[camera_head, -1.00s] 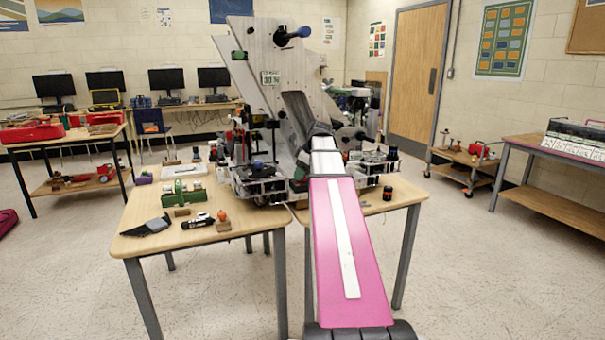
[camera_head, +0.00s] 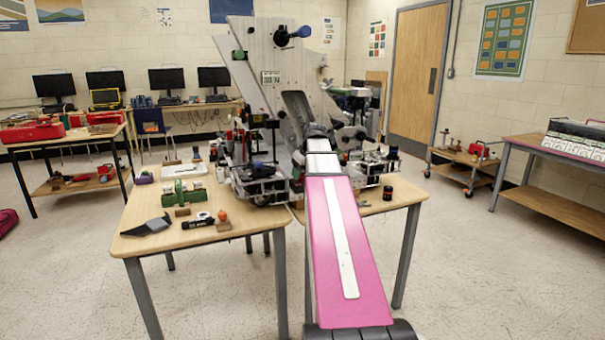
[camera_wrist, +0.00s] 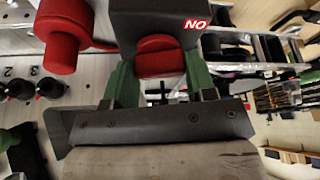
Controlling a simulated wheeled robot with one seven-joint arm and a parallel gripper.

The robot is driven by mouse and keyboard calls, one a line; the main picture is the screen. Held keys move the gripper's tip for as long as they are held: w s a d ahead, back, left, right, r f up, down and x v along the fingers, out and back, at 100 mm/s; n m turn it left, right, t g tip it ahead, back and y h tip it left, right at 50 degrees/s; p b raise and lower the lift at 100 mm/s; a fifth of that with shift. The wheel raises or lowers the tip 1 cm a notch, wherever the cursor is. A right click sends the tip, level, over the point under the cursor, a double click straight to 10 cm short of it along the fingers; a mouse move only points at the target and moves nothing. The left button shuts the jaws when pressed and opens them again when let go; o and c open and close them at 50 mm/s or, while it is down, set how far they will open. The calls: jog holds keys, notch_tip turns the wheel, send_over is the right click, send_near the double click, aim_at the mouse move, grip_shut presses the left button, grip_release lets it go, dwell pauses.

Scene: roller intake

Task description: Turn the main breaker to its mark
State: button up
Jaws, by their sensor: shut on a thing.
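In the wrist view, a red knob-like part (camera_wrist: 160,62) sits between the two green fingers of my gripper (camera_wrist: 158,76). The fingers are shut on it from both sides. In the head view my pink and white arm reaches to the machine (camera_head: 272,48), and my gripper cannot be made out there.
Another red rounded part (camera_wrist: 62,42) stands close left of my gripper. In the head view, tables (camera_head: 225,228) in front of the machine carry a green tool tray (camera_head: 183,194) and loose parts. Open floor lies around them. A low cart (camera_head: 466,165) stands at right.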

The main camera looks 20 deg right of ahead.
jog(key=m+h, duration=0.1)
jog(key=m, duration=0.2)
jog(key=m+h, duration=0.1)
jog(key=m, duration=0.2)
jog(key=shift+a+h, duration=0.1)
jog(key=shift+h, duration=0.2)
jog(key=m+h, duration=0.1)
jog(key=m, duration=0.2)
jog(key=m+g+h, duration=0.1)
jog(key=m, duration=0.2)
jog(key=shift+m, duration=0.3)
jog(key=o, duration=0.9)
jog(key=shift+o, duration=0.2)
jog(key=shift+a, duration=0.1)
jog(key=v, duration=1)
jog(key=shift+r, duration=0.4)
jog(key=shift+a, duration=0.1)
